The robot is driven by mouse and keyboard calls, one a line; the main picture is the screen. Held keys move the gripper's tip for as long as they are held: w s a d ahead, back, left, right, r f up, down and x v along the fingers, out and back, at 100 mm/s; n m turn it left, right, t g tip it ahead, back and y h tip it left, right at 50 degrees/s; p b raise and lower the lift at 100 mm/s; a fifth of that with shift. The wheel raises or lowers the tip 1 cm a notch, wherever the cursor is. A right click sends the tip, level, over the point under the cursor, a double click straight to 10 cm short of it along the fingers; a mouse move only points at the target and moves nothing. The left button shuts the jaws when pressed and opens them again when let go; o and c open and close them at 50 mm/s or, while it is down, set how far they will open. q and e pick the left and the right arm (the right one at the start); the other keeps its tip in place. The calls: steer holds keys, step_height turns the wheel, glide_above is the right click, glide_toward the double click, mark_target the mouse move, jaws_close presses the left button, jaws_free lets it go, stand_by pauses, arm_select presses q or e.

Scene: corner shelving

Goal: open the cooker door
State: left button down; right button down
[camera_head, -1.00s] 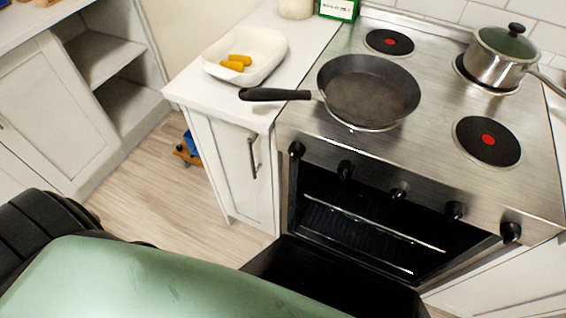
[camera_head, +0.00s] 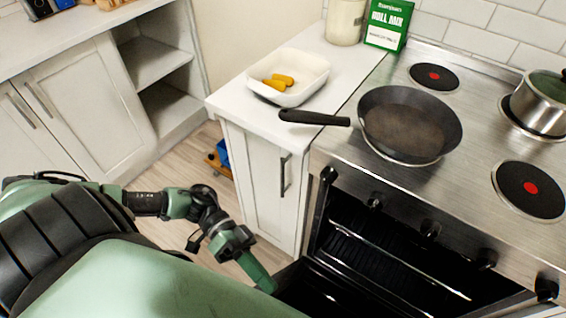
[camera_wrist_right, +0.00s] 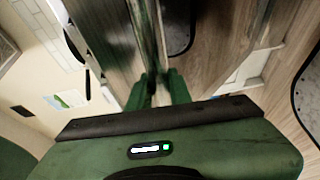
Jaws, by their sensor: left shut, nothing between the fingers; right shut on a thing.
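The cooker (camera_head: 400,190) stands at the right with its oven compartment exposed. The black cooker door (camera_head: 298,288) is swung down at the front, mostly cut off by the lower edge and my body. My left gripper (camera_head: 262,284) is shut and empty, pointing down near the door's left side. My right gripper (camera_wrist_right: 160,88) is hidden in the head view. In the right wrist view its green fingers are shut on a thin long edge, which seems to be part of the cooker door.
A black frying pan (camera_head: 405,125) sits on the hob, its handle over the counter. A steel pot (camera_head: 540,103) stands at the right. A white dish (camera_head: 290,80) with yellow pieces is on the counter.

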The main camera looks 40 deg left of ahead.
steer(key=shift+w+d, duration=0.1)
steer(key=shift+w, duration=0.1)
arm_select(q)
steer(key=s+d+f, duration=0.1)
steer(key=d, duration=0.2)
steer(key=s+d+f, duration=0.1)
steer(key=s+d, duration=0.1)
steer(key=d, duration=0.1)
steer(key=s+d+f, duration=0.1)
steer(key=d, duration=0.2)
steer(key=shift+s+d+f, duration=0.15)
steer(key=shift+s+f, duration=0.05)
steer(key=shift+s, duration=0.05)
steer(key=shift+s+f, duration=0.2)
steer(key=shift+s, duration=0.05)
